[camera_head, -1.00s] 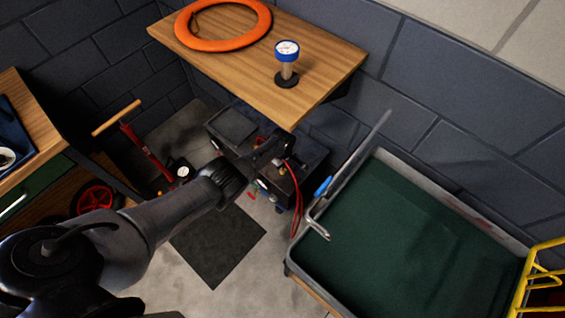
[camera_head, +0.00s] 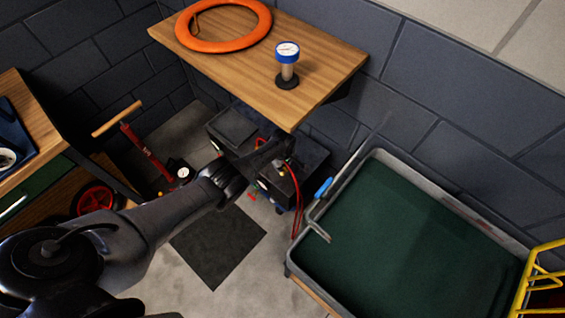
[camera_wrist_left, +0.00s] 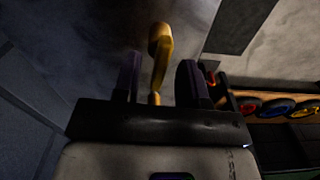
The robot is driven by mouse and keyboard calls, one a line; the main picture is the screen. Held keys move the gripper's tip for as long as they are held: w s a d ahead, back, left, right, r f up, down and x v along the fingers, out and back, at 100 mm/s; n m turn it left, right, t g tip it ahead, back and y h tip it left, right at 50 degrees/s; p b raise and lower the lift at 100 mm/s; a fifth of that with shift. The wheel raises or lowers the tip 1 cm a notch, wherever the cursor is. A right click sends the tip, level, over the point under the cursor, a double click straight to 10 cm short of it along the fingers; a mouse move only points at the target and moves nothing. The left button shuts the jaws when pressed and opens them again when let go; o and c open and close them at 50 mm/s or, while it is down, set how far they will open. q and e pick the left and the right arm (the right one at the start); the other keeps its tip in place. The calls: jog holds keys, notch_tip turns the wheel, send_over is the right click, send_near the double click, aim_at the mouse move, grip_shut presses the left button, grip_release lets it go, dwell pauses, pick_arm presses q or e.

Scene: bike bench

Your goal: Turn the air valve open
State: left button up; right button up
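The air valve shows in the left wrist view as a brass-yellow lever (camera_wrist_left: 160,45) standing between the two fingers of my left gripper (camera_wrist_left: 158,75). The fingers are apart, with visible gaps on both sides of the lever. In the head view my left gripper (camera_head: 283,143) is at the dark compressor (camera_head: 305,160) under the wooden shelf. There the arm and dark surroundings hide the lever and the fingertips are hard to make out. My right gripper is not in view.
A red hose (camera_head: 297,200) hangs at the compressor's front. A green-lined tray (camera_head: 300,262) stands right; a red pump (camera_head: 148,152) stands left.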

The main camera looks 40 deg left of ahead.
pick_arm(q)
notch_tip(320, 180, up, 14)
jog(key=p, duration=0.9)
jog(key=shift+p, duration=0.35)
jog(key=shift+f, duration=0.1)
jog(key=s+d+r+m+t, duration=0.1)
jog(key=s+d+m, duration=0.35)
jog(key=s, duration=0.35)
jog(key=s+d+m+t, duration=0.1)
jog(key=s+d+m, duration=0.3)
jog(key=s+m, duration=0.3)
jog(key=s+d+r+m+t, duration=0.15)
jog(key=s+r+m, duration=0.25)
jog(key=s+r, duration=0.5)
jog(key=s+d+r+m, duration=0.3)
jog(key=s+r, duration=0.3)
jog(key=s, duration=0.5)
notch_tip(320, 180, up, 26)
jog(key=w+p, duration=0.1)
jog(key=p, duration=2.5)
jog(key=shift+a, duration=0.15)
